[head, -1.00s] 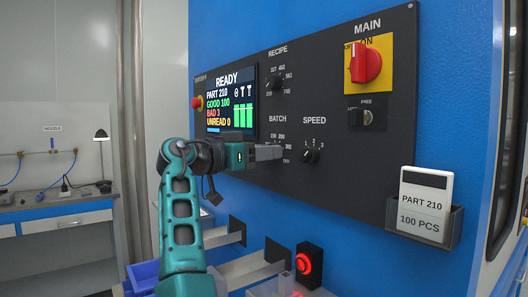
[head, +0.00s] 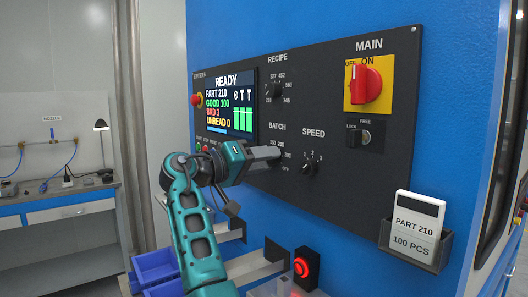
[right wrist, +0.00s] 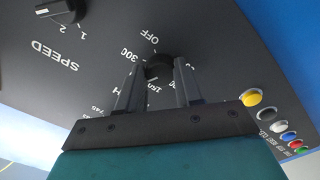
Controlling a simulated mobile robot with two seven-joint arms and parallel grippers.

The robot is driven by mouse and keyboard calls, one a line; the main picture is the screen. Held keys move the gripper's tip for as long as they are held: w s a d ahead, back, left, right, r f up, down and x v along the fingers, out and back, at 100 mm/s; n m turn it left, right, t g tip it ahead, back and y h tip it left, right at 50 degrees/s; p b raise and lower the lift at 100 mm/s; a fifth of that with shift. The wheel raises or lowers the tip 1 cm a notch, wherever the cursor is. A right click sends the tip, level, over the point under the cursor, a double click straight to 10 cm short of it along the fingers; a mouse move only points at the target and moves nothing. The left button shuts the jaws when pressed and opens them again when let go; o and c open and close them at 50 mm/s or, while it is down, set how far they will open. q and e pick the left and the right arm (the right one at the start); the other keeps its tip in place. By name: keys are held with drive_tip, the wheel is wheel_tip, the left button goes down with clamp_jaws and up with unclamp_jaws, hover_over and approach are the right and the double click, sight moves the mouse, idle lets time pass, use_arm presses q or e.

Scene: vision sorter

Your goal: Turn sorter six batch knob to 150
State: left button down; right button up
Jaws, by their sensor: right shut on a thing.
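The batch knob (right wrist: 158,66) is a small black dial on the sorter's dark panel (head: 340,215). In the right wrist view it sits between the fingertips of my right gripper (right wrist: 158,76). The gripper is shut on it. Scale marks OFF, 300 and part of 150 show around the knob; its pointer cannot be made out. In the head view my right gripper (head: 277,157) reaches in from the left below the BATCH label, and its fingers hide most of the knob. My left gripper is not in view.
The speed knob (head: 310,166) is just right of my gripper, and the recipe knob (head: 276,91) is above. The red main switch (head: 366,85), small key switch (head: 364,136) and card holder (head: 413,248) are farther right. The screen (head: 230,102) is to the left.

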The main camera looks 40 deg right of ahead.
drive_tip(key=shift+n, duration=4.9)
drive_tip(key=o, duration=1)
drive_tip(key=shift+o, duration=0.2)
drive_tip(key=shift+a, duration=0.1)
